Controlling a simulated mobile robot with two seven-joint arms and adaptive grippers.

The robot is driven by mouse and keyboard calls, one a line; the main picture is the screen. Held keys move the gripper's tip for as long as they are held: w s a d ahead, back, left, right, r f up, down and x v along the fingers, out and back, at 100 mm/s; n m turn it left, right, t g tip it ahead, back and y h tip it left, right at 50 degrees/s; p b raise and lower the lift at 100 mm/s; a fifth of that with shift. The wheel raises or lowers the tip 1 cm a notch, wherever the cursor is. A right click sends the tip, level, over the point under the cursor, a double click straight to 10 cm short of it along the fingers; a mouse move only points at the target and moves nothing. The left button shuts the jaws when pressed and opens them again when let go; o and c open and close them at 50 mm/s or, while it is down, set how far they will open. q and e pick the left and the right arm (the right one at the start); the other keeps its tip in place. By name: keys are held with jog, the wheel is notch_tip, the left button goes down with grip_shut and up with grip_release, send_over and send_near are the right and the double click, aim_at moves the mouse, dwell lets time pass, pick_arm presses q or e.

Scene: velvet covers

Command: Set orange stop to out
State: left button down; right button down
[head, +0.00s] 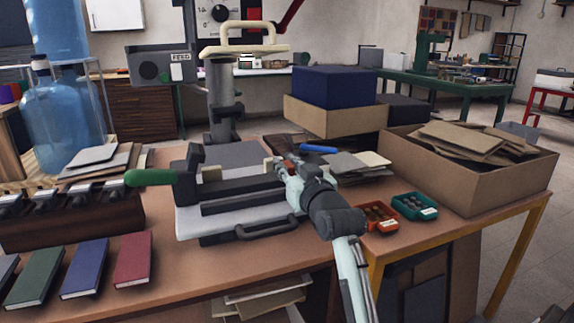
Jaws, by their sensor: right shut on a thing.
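My right gripper (281,167) reaches in from the lower right to the right side of a dark clamp-like fixture (240,205). It is shut on a small orange part, the orange stop (287,164), which is mostly hidden by the fingers. The stop's exact position along the fixture cannot be made out. The fixture has dark bars over a light grey base, a green handle (150,178) sticking out to the left and a black front pull (267,230). My left gripper is not in view.
An orange tray (377,229) and a green tray (436,207) of small parts sit right of my right arm. Green, blue and red books (133,258) lie front left. A grey column (220,88) stands behind the fixture.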

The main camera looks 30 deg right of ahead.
jog(key=shift+s+d, duration=0.25)
jog(key=shift+d, duration=0.7)
jog(key=shift+s+d, duration=0.2)
jog(key=shift+d, duration=0.75)
jog(key=c, duration=1.6)
grip_release()
jog(key=shift+d, duration=0.1)
jog(key=shift+o, duration=1.2)
jog(key=shift+s, duration=0.1)
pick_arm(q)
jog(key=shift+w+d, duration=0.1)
pick_arm(e)
jog(key=v, duration=1.2)
jog(key=shift+f, duration=0.1)
